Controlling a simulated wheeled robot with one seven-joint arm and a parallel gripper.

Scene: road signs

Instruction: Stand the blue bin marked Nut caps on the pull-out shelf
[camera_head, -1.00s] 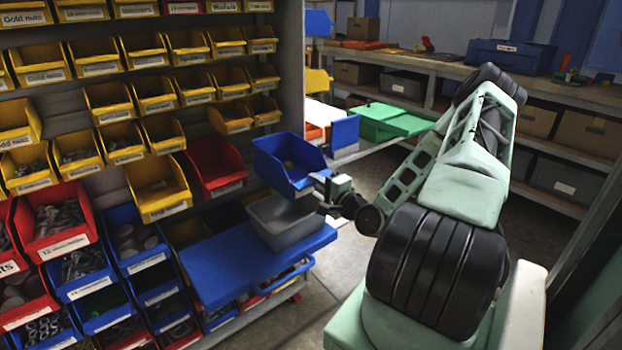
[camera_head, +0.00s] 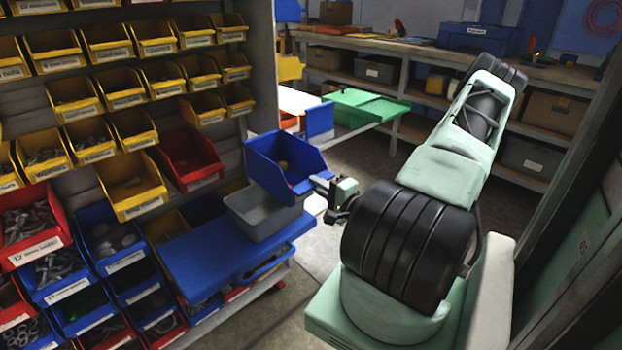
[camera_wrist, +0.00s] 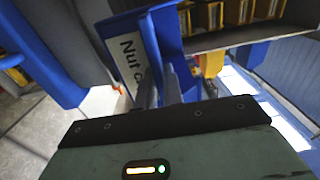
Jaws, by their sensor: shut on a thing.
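The blue bin (camera_head: 283,168) is in my gripper (camera_head: 318,186), held up at the right end of the pull-out shelf. Something yellowish shows inside the bin. The pull-out shelf (camera_head: 205,262) is a flat blue surface sticking out from the rack. In the head view the bin overlaps the back right of a grey bin on that shelf; I cannot tell the gap between them.
The grey bin (camera_head: 258,215) takes the shelf's back right part; its front left is bare. A red bin (camera_head: 188,158) and several yellow bins fill the rack on the left. A green bin lid (camera_head: 362,108) and a workbench (camera_head: 440,62) stand behind. Floor shows right of the shelf.

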